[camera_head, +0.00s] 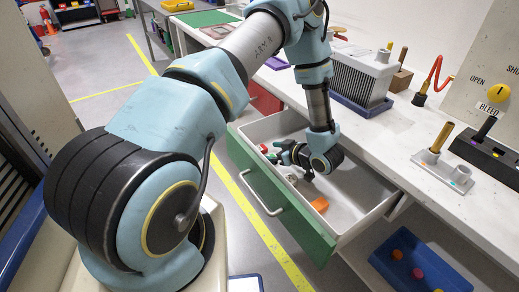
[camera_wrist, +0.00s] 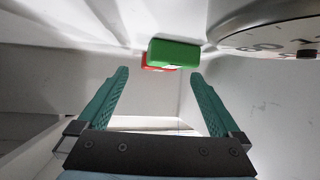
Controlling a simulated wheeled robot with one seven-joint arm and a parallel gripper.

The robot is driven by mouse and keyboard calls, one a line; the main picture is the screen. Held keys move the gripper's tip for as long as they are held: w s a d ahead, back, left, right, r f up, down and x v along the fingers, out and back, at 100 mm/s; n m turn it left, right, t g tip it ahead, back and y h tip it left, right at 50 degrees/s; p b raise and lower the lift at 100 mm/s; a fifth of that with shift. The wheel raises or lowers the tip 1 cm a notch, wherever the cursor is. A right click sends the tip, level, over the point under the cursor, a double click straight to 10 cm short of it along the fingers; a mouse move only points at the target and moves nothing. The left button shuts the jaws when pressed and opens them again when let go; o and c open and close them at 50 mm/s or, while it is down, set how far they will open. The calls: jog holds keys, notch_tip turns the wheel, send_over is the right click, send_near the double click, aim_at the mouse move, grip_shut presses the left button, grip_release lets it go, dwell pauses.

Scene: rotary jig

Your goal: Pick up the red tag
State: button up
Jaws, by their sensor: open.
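A small red piece (camera_head: 263,148), perhaps the red tag, lies in the open drawer (camera_head: 303,226) near its far left corner. In the wrist view a red piece (camera_wrist: 147,64) shows partly behind a green block (camera_wrist: 175,53), which hides much of it. My gripper (camera_head: 279,153) is inside the drawer, pointing left toward the red piece. In the wrist view my gripper (camera_wrist: 159,74) has its two teal fingers wide apart, with nothing held between them. The red and green pieces appear beyond the fingertips, near the middle. I cannot tell if they touch each other.
The drawer walls surround my gripper. An orange piece (camera_head: 320,204) lies nearer in the drawer. A round pale disc with markings (camera_wrist: 265,30) is close at the upper right of the wrist view. The white bench (camera_head: 405,158) with fixtures runs beside the drawer. A blue bin (camera_head: 383,262) stands below.

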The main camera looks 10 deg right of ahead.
aim_at(262, 150)
jog(key=shift+p+x, duration=0.3)
jog(key=shift+x, duration=1.4)
jog(key=shift+d, duration=0.1)
jog(key=c, duration=1.4)
jog(key=shift+c, duration=0.2)
